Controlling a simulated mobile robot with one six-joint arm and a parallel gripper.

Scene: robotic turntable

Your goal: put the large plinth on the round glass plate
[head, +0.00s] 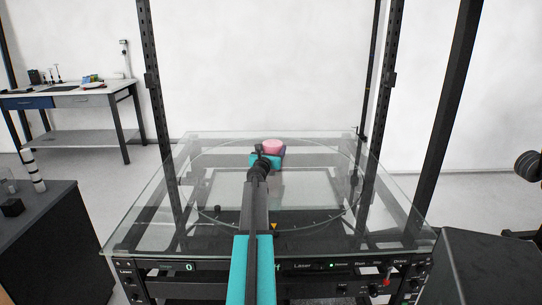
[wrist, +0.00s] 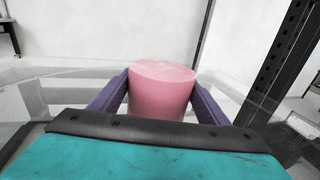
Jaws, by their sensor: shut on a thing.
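The large plinth is a pink cylinder (wrist: 160,92) standing upright between the two purple fingers of my gripper (wrist: 158,105) in the wrist view. My gripper is shut on it, one finger at each side. In the head view the plinth (head: 273,145) shows just beyond my gripper (head: 270,157), over the far part of the round glass plate (head: 342,205). The plate is clear glass with a thin visible rim. The plinth's underside is hidden, so I cannot tell whether it touches the glass.
The plate belongs to a glass-topped turntable frame (head: 130,232) with black uprights (head: 153,90) around it. A control panel (head: 330,266) runs along the front. A workbench (head: 70,95) stands at the back left, and dark cabinets flank the front. The visible glass beside my arm is clear.

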